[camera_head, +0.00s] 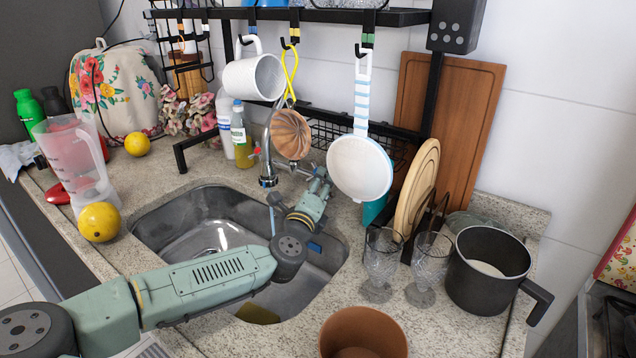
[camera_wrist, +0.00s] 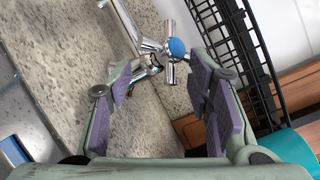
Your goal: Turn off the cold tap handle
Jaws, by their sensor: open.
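The cold tap handle (camera_wrist: 177,47) is a chrome cross handle with a blue cap, seen in the wrist view just beyond my fingertips. My gripper (camera_wrist: 163,78) is open, with its purple-padded fingers on either side of the handle's near part; I cannot tell whether they touch it. In the head view my gripper (camera_head: 316,178) reaches over the sink's back edge to the right of the tap (camera_head: 268,170), and the blue handle is hidden or too small there. A red mark shows on the tap's left side. A thin bluish streak, apparently running water, hangs below the spout.
A black rack (camera_wrist: 243,60) stands close to my right finger. Glasses (camera_head: 383,258) and a dark pot (camera_head: 487,270) stand right of the sink (camera_head: 165,215).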

